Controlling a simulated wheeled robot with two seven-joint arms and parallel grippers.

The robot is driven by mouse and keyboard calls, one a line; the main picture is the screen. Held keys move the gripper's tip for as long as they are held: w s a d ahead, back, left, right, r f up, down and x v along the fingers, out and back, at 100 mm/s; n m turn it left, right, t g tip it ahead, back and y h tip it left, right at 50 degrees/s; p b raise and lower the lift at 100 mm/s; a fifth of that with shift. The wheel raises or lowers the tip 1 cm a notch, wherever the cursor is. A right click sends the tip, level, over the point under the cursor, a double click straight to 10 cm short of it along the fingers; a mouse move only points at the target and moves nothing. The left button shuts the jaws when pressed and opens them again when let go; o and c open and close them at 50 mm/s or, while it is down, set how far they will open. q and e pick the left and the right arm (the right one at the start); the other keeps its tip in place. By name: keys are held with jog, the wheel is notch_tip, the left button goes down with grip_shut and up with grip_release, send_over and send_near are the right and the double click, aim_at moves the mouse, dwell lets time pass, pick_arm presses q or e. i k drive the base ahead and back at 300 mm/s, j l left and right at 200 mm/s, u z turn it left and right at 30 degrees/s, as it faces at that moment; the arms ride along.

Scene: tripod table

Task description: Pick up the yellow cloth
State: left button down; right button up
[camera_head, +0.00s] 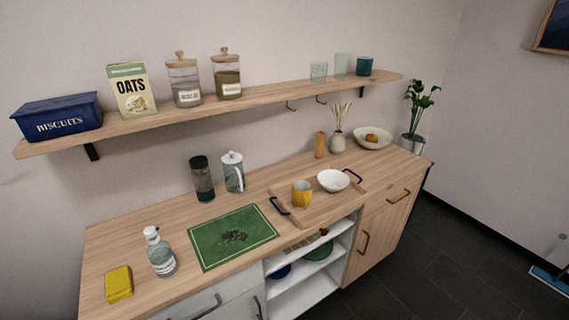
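The yellow cloth (119,284) lies as a small folded, block-like pad on the wooden counter, near its left front corner. A clear bottle with a white top (161,254) stands to its right, apart from it. Neither of my grippers shows in the head view, so their state is hidden. Nothing covers the cloth.
The wooden counter (100,246) is bare behind the cloth. A green mat (208,253) with dark bits lies right of the bottle. A tray (318,211) holds a yellow mug (302,194) and white bowl (333,180). A wall shelf (160,118) hangs above.

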aim_at(119, 282)
jog(key=u, duration=1.65)
